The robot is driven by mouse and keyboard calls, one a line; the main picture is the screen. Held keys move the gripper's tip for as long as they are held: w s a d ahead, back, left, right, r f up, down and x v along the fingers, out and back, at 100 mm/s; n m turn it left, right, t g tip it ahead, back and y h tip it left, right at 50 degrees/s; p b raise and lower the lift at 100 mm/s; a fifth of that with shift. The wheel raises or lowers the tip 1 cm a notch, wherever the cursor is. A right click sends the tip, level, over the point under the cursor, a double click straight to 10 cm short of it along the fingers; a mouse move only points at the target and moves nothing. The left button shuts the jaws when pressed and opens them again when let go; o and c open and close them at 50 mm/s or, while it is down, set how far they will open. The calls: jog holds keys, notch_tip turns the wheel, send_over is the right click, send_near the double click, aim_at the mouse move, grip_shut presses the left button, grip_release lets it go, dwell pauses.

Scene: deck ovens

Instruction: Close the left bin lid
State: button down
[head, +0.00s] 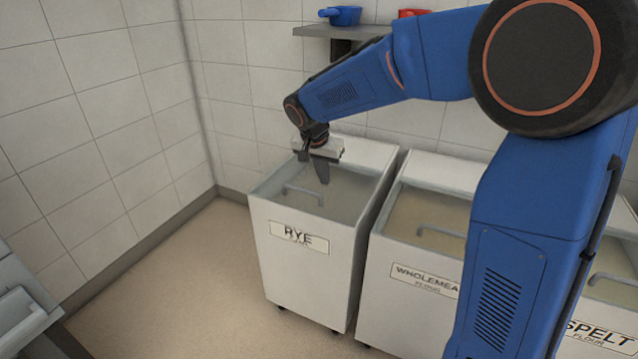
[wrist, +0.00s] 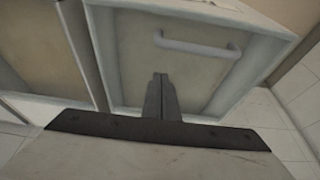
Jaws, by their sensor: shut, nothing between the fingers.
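The left bin (head: 300,265) is a white box labelled RYE. Its see-through lid (head: 345,205) appears to lie flat over the bin top, with pale flour showing beneath. A light bar handle (head: 303,192) is on the lid near the front; it also shows in the wrist view, where the handle (wrist: 197,48) is beyond my fingertips. My gripper (head: 323,175) is shut and empty, pointing down over the rear part of the lid, behind the handle. In the wrist view the closed fingers (wrist: 161,90) overlap the lid panel (wrist: 130,60). I cannot tell whether they touch it.
A wholemeal flour bin (head: 405,290) stands close on the right, and a spelt bin (head: 595,325) farther right. A tiled wall is behind and to the left. A shelf (head: 340,31) with a blue scoop (head: 342,15) hangs above. Floor (head: 190,280) is clear at the left.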

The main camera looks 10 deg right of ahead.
jog(key=v, duration=1)
jog(key=s+d+r+n, duration=0.1)
jog(key=s+d+n, duration=0.1)
jog(key=s+d, duration=0.55)
jog(key=s+d+f+n, duration=0.1)
jog(key=s+d+f, duration=0.1)
jog(key=s, duration=0.7)
jog(key=s+d+f+n+t+y, duration=0.1)
jog(key=s+d+f+n, duration=0.1)
jog(key=s, duration=0.7)
jog(key=s+d+f+n+y, duration=0.1)
jog(key=s+d+f, duration=0.3)
jog(key=s, duration=0.5)
jog(key=shift+f+n+t, duration=0.3)
jog(key=shift+f+n, duration=0.1)
jog(key=shift+n, duration=0.2)
jog(key=shift+d, duration=0.2)
